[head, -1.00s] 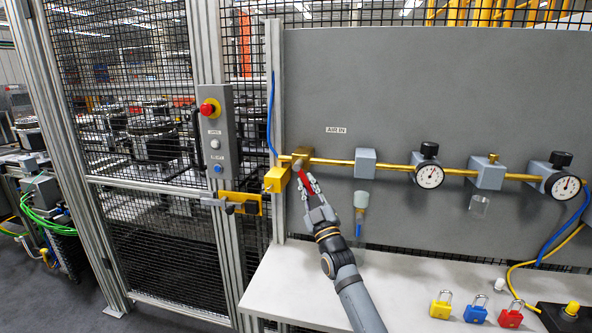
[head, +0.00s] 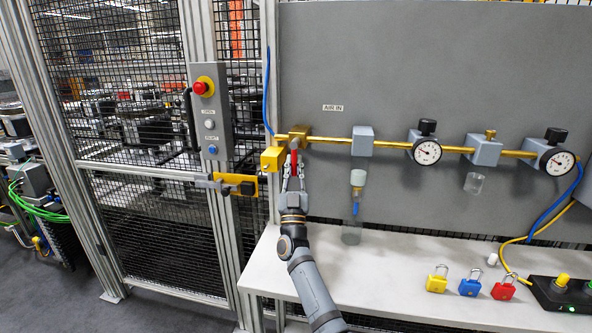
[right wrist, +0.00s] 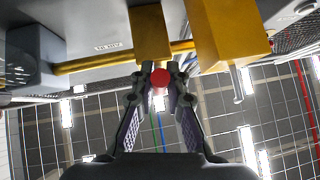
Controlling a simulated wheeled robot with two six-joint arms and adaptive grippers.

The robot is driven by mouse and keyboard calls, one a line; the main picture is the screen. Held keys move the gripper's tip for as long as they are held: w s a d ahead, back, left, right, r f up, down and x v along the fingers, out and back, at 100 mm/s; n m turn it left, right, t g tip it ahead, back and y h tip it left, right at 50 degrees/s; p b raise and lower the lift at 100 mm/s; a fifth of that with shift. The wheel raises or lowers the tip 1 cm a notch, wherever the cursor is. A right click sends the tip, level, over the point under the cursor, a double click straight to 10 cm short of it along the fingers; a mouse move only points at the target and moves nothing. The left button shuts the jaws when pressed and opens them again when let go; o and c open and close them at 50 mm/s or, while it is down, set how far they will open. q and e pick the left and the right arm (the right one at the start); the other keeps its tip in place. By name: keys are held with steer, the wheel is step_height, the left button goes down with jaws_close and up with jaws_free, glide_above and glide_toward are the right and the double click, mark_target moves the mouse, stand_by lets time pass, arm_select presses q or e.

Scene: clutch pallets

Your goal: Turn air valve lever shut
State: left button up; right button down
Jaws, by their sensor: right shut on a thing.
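The air valve (head: 299,136) is a brass body at the left end of the brass air pipe, below and left of the AIR IN label. Its red lever (head: 293,160) hangs about straight down from it in the head view. My right gripper (head: 293,174) is shut on the lever from below. In the right wrist view the round red lever end (right wrist: 160,78) sits between the two fingertips, in front of the brass valve body (right wrist: 150,35). The fingers hide part of the lever. My left gripper is out of view.
A yellow block (head: 273,159) stands close left of the lever, with a yellow latch (head: 236,186) on the fence post beyond. A filter bowl (head: 351,234) hangs to the right. Padlocks (head: 470,283) lie on the white bench (head: 385,270), whose left part is clear.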

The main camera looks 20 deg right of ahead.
stand_by(0.4)
steer(key=c, duration=1.3)
jaws_free()
steer(key=shift+c, duration=0.2)
steer(key=v, duration=1.2)
steer(key=shift+a+f, duration=0.1)
